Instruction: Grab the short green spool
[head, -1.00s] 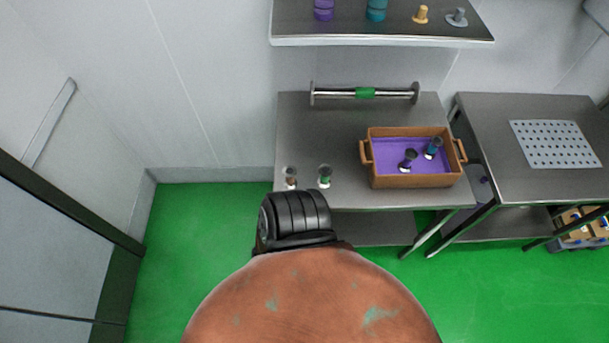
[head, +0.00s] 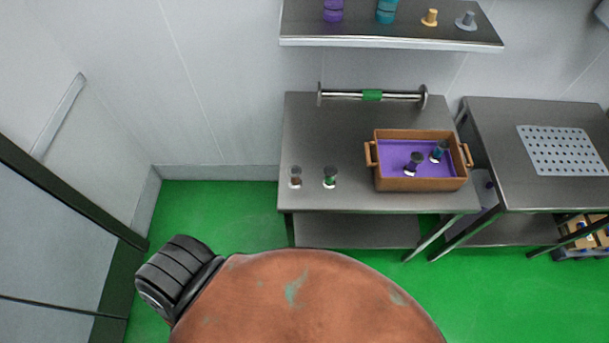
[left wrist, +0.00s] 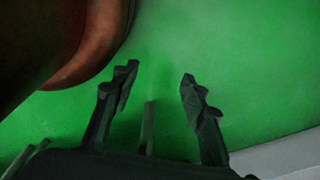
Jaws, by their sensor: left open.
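A short spool with a green middle (head: 330,178) stands near the front left of the steel table (head: 330,120). A similar short spool with a brown middle (head: 295,177) stands just left of it. A long steel spool or bar with a green band (head: 371,95) lies along the back of the table. My left gripper (left wrist: 160,82) is open and empty in the left wrist view, with only green floor beyond its fingers. No spool shows in that view. My right gripper is not in view.
A brown crate (head: 420,185) with a purple inside holds two short spools on the table's right. A shelf (head: 390,42) with small items hangs above. A second table (head: 495,145) with a perforated plate stands right. Green floor (head: 240,215) is clear at left.

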